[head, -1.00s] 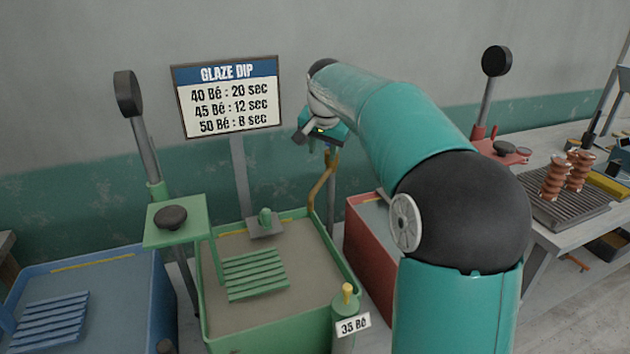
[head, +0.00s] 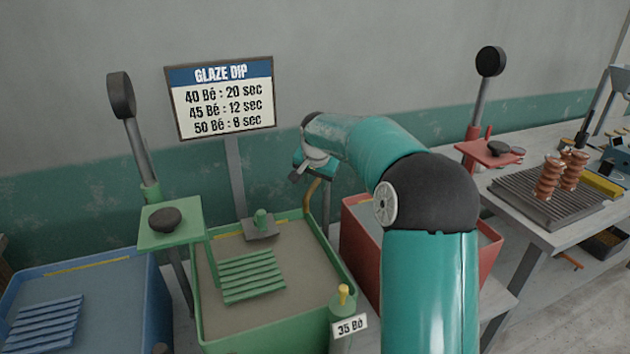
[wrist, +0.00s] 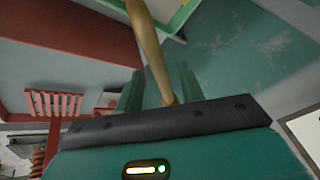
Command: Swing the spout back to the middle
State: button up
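The spout is a bent brass pipe (head: 311,194) at the back right corner of the green tank (head: 335,262), beside the red tank (head: 350,225). My gripper (head: 314,172) is at the upper part of the spout and hides its top in the head view. In the wrist view the spout (wrist: 152,50) runs between the two green fingers of my gripper (wrist: 160,88). The fingers stand apart, with a gap visible on both sides of the pipe. I cannot tell whether either finger touches it.
A green slatted rack (head: 250,276) sits in the green tank. A blue tank (head: 110,300) stands to the left. The glaze sign (head: 222,97) rises behind. A worktable (head: 540,235) with a grille and copper-coloured ribbed pieces is at the right.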

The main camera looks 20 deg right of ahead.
grip_shut()
jog(key=shift+d, duration=0.1)
jog(key=s+d+n+y, duration=0.2)
jog(key=d+n+y, duration=0.1)
jog(key=d+n, duration=0.4)
jog(key=shift+s+d+n+y, duration=0.3)
jog(key=shift+s+n, duration=0.05)
jog(key=shift+n, duration=0.35)
dwell(0.4)
grip_release()
